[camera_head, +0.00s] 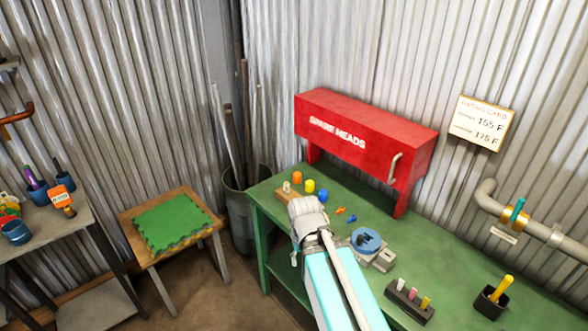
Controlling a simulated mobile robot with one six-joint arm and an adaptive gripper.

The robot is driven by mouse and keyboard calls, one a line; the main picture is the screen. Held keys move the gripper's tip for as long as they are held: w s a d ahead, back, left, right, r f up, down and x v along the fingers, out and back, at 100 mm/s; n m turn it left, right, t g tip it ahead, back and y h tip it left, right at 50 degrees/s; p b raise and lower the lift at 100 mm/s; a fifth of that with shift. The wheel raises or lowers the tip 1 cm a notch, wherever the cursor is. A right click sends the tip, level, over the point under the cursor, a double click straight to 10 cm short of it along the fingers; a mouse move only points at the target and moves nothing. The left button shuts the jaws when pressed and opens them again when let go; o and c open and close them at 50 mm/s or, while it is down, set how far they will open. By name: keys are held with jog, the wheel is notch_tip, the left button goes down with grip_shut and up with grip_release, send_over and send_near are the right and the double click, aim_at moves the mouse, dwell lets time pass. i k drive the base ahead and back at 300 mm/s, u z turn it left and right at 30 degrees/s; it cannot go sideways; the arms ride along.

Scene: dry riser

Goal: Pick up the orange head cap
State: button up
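An orange cap (297,177) stands upright on the green bench (262,208), near its back left corner. A yellow cap (310,186) and a blue cap (323,195) stand in a row to its right. A smaller orange piece (340,210) lies farther right, so which orange thing is called the head cap is not labelled. My arm reaches up from the bottom of the view, and my gripper (298,250) is at its end, left of the bench middle and nearer than the caps. Its fingers are largely hidden by my wrist. I see no cap in it.
A red "SPARE HEADS" box (340,125) stands on legs behind the caps. A blue round-topped device (367,240) is right of my arm. A stool with a green mat (172,222) stands left.

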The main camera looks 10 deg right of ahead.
aim_at(296, 175)
jog(key=z, duration=0.1)
jog(key=i, duration=0.85)
jog(key=z, duration=0.15)
